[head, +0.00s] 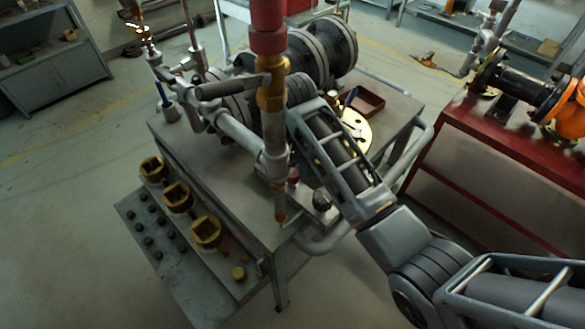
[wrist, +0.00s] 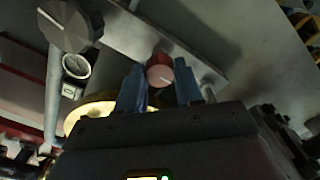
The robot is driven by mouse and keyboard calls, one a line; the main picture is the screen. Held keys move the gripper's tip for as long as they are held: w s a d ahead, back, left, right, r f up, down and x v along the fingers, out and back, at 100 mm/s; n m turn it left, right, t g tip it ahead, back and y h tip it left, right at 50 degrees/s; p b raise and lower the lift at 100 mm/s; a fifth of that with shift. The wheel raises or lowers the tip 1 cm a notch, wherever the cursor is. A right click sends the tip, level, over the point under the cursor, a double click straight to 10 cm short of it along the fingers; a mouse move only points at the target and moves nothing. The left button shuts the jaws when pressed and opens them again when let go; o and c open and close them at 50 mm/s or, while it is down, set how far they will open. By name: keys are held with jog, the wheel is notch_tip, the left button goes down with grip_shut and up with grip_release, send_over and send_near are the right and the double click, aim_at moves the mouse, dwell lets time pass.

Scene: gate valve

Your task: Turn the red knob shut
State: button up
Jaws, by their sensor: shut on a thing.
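The red knob (wrist: 160,72) shows in the wrist view, round with a white line on its face, in front of a grey metal plate. My gripper (wrist: 160,90) has its two blue fingers on either side of the knob and is shut on it. The fingers hide part of the knob's sides. In the head view a small red piece (head: 293,175) shows low beside the upright pipe; I cannot tell for certain that it is the same knob. My gripper's fingers cannot be made out in the head view.
A larger grey knob (wrist: 68,25) and a small round gauge (wrist: 76,66) sit left of the red knob. The upright pipe (head: 272,125) and valve lever (head: 232,87) stand close to my arm. A grey cart (head: 200,165) carries the pipework; a red bench (head: 480,140) stands right.

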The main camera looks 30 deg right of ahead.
jog(key=o, duration=1)
jog(key=shift+o, duration=0.2)
